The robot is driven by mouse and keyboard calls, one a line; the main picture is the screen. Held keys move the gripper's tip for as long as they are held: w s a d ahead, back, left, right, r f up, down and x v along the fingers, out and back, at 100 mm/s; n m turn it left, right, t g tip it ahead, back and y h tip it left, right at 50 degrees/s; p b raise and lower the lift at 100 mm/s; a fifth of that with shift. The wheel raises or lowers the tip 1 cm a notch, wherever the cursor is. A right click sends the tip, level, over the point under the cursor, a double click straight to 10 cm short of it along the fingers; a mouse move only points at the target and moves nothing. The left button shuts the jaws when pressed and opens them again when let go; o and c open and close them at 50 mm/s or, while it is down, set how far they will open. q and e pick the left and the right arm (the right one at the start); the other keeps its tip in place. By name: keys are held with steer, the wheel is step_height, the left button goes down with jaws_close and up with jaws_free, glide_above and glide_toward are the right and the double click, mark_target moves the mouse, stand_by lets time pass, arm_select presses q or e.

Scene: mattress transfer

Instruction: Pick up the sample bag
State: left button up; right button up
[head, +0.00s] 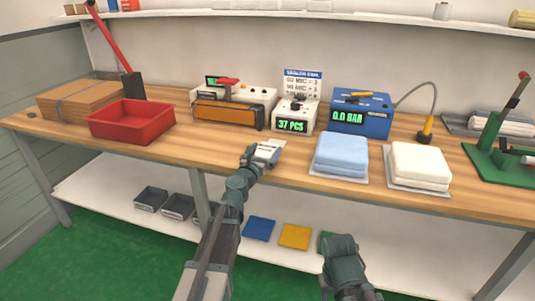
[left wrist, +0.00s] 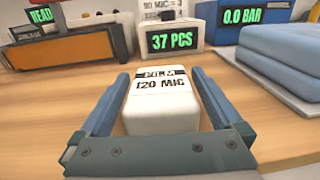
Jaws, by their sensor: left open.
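The sample bag looks to be the small white block-shaped pack (left wrist: 162,103) with black print reading "120 MIC" on the wooden bench. In the head view a whitish shape shows at my left gripper (head: 268,152), but its parts are too small to tell apart. In the left wrist view my left gripper (left wrist: 160,76) is open. Its two blue-grey fingers stand on either side of the pack, with a narrow gap visible on each side. The pack's lower near end is partly hidden by the gripper body. My right arm shows at the bottom, its gripper out of view.
Behind the gripper stand an orange-fronted sealer (head: 228,112), a "37 PCS" display box (head: 292,118) and a blue "0.0 BAR" unit (head: 360,117). A blue pad stack (head: 341,153) and white pad stack (head: 419,163) lie right. A red tray (head: 132,119) is left.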

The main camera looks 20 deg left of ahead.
arm_select(q)
steer(key=shift+w+d, duration=0.1)
steer(key=shift+w, duration=0.4)
steer(key=c, duration=1.2)
steer(key=shift+r, duration=0.25)
